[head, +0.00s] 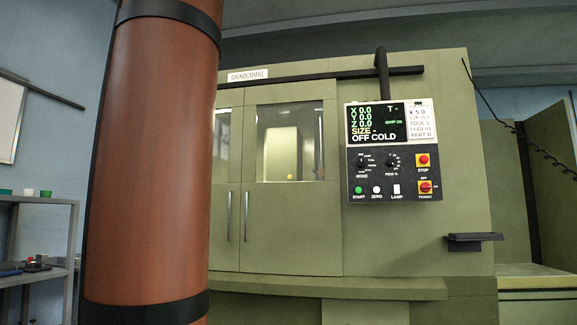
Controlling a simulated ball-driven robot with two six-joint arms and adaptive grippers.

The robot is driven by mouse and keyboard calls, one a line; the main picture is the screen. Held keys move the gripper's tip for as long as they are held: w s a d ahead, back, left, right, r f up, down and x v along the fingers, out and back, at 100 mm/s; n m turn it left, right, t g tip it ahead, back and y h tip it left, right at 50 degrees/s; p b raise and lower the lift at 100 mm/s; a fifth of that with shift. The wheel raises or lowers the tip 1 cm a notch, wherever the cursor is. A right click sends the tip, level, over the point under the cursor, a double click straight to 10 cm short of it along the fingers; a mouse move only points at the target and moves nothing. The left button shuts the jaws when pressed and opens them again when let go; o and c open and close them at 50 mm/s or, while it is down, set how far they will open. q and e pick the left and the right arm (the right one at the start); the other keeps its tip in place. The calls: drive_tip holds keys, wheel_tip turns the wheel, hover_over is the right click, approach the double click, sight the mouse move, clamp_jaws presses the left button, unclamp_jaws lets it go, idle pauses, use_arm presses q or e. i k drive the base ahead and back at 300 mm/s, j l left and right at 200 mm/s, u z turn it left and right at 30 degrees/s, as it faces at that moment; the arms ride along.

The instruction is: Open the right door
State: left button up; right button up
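The right door (292,232) of the green machine is shut. It has a window (278,150) in its upper half and a slim vertical metal handle (246,216) near its left edge. The left door (224,258) meets it at a vertical seam and is also shut, with its own handle (229,216). Much of the left door is hidden. A pale block and a small yellow spot show through the window. Neither of my grippers is in view.
A control panel (394,188) hangs right of the right door from a dark arm. A small dark shelf (474,238) juts out farther right. A grey rack (40,212) stands left. A large banded reddish-brown cylinder blocks the view left of the doors; its owner is unclear.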

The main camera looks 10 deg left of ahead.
sight(290, 228)
drive_tip(key=i+l, duration=0.2)
drive_tip(key=i, duration=0.2)
drive_tip(key=i+l, duration=0.4)
drive_tip(key=i, duration=1.1)
drive_tip(key=i+l, duration=0.15)
drive_tip(key=i, duration=1.05)
drive_tip(key=i+j, duration=0.35)
drive_tip(key=j, duration=0.15)
drive_tip(key=i+j, duration=0.75)
drive_tip(key=j, duration=0.2)
